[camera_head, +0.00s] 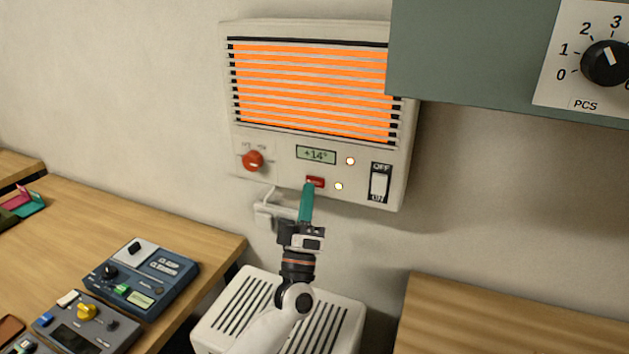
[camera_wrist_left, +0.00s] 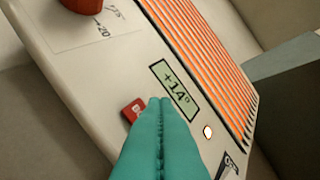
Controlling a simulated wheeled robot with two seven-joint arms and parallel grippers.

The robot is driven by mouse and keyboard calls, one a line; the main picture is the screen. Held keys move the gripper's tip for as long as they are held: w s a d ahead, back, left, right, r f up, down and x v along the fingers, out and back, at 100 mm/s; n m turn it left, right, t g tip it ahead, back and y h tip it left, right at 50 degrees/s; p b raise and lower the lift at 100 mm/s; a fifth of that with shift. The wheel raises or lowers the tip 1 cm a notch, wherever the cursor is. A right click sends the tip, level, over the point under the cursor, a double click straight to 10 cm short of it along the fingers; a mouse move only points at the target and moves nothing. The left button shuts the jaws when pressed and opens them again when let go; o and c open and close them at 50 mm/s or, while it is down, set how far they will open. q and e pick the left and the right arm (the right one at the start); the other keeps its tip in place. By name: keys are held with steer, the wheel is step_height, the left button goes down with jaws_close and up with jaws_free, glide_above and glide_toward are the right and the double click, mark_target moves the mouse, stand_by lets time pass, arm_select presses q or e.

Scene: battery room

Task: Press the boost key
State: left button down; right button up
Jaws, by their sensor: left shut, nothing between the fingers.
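The wall heater (camera_head: 227,120) is a pale box with glowing orange bars behind its grille. A red key (camera_head: 315,182), the only push key I see on it, sits below the display (camera_head: 316,155), which reads +14°. My left gripper (camera_head: 306,188) is shut and empty, its teal fingertips at the lower edge of the red key. In the left wrist view the shut fingertips (camera_wrist_left: 160,102) lie right beside the red key (camera_wrist_left: 133,110) and partly overlap it; I cannot tell whether they touch. The key's label is too small to read. My right gripper is out of view.
The heater also has a red knob (camera_head: 252,160), two lit lamps (camera_head: 350,161) and a white OFF/ON rocker (camera_head: 379,185). A grey-green cabinet with a PCS dial (camera_head: 605,63) juts out at upper right. Wooden benches stand left (camera_head: 190,232) and right (camera_head: 480,315); the left bears control boxes (camera_head: 143,279).

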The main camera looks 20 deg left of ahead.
arm_select(q)
steer(key=shift+s+d+p, duration=0.15)
steer(key=shift+s+p, duration=0.75)
steer(key=shift+s, duration=1.6)
